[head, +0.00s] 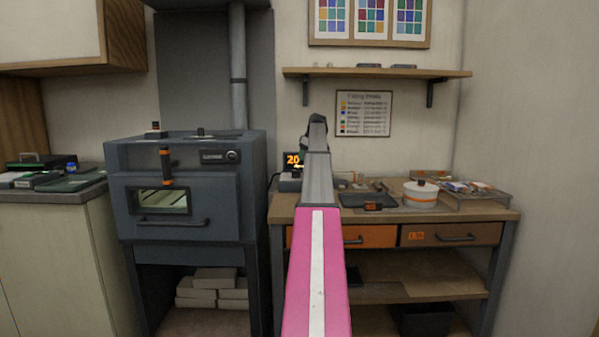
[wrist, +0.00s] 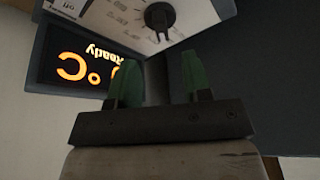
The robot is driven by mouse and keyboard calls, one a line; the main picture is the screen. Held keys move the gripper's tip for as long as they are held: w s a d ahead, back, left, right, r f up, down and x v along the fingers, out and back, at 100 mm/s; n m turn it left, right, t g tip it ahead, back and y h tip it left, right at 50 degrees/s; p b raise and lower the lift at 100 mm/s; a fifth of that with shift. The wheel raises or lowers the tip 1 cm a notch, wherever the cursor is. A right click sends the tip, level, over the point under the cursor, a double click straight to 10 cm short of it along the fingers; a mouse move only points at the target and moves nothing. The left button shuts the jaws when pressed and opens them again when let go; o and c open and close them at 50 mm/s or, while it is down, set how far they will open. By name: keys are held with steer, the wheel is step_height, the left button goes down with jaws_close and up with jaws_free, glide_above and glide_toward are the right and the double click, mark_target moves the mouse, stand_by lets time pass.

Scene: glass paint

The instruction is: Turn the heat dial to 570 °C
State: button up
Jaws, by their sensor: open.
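The heat dial (wrist: 159,17) is a small black knob on a white panel (wrist: 120,20) with a printed scale, at the top of the wrist view. Its setting is too small to read. In the head view the display (head: 292,160) shows "20", partly covered by my arm. My gripper (wrist: 163,75) has two green fingers, open and apart, with the knob beyond them and no visible contact. In the head view my arm hides the dial and fingers.
The controller stands at the left end of a wooden workbench (head: 480,211). A dark tray (head: 370,200) and a white round pot (head: 420,196) stand to its right. A grey kiln (head: 185,190) is to the left. A shelf (head: 400,73) hangs above the bench.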

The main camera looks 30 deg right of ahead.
mark_target(296, 174)
steer(key=x, duration=0.8)
steer(key=shift+w+f, duration=0.15)
steer(key=shift+f, duration=0.2)
jaws_close()
